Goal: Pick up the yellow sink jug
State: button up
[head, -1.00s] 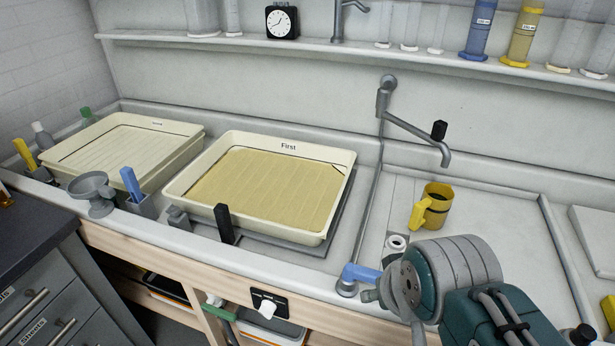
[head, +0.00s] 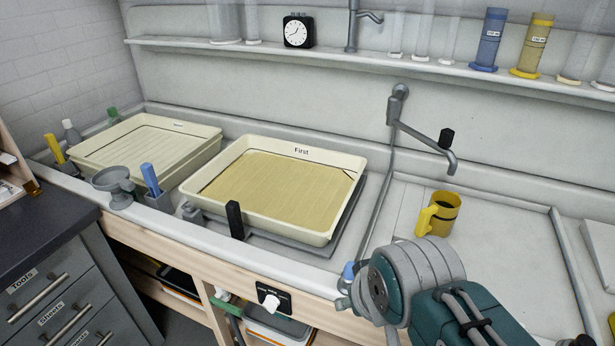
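The yellow sink jug (head: 440,216) stands upright on the pale sink surface in the right part of the head view. Its opening faces up and its handle is on the left side. Its lower edge lies close above my arm in the picture, and nothing holds it. My arm reaches in from the bottom right with its grey and teal wrist below and left of the jug. I cannot make out the gripper fingers, which are at least mostly hidden by the wrist.
A grey tap (head: 425,137) with a black knob overhangs the sink behind the jug. A cream tray marked First (head: 345,165) is left of the jug, with a second tray (head: 205,148) beyond. A shelf (head: 370,69) with cylinders and a clock (head: 298,31) runs behind. The sink right of the jug is clear.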

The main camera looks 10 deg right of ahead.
aim_at(440, 215)
jog(key=i+z, duration=0.1)
jog(key=z, duration=0.35)
jog(key=i+j+z, duration=0.1)
jog(key=z, duration=0.3)
